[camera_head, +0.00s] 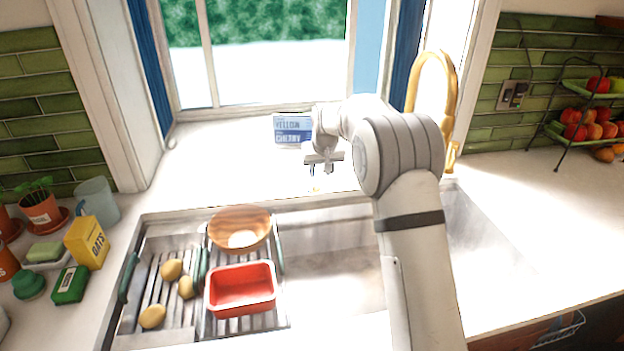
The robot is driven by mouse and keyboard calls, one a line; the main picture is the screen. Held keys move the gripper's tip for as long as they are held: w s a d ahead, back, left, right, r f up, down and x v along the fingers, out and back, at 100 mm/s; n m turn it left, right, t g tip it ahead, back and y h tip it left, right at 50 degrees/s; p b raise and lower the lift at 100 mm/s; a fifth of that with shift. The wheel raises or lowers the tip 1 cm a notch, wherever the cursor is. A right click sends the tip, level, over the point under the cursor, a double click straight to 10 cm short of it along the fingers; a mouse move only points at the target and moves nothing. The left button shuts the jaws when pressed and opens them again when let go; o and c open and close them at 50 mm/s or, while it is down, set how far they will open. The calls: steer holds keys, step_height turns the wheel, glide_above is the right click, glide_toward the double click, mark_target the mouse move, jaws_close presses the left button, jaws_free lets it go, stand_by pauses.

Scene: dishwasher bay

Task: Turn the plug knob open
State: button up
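My gripper (322,170) hangs at the end of my grey-white arm, over the counter strip behind the sink and in front of the window. It points downward and is small in the picture, so the gap between its fingers is not clear. A small golden piece (316,189) shows just below the fingers, near the sink's back edge; it may be the plug knob, but it is too small to be sure. I cannot tell whether the gripper touches it. The sink (330,285) lies below, and my arm covers part of it.
A golden faucet (447,90) stands right of my arm. A blue-white sign (293,129) stands behind the gripper. A rack (190,335) at the sink's left holds a wooden bowl (240,220), a red tub (243,309) and several potatoes. A fruit stand (553,130) is at right.

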mark_target(314, 185)
steer(key=x, duration=0.3)
steer(key=p+x, duration=0.1)
steer(key=x, duration=0.2)
steer(key=w+a+p+x, duration=0.1)
steer(key=x, duration=0.3)
steer(key=shift+a+r, duration=0.1)
steer(key=shift+r, duration=0.2)
steer(key=shift+c, duration=0.5)
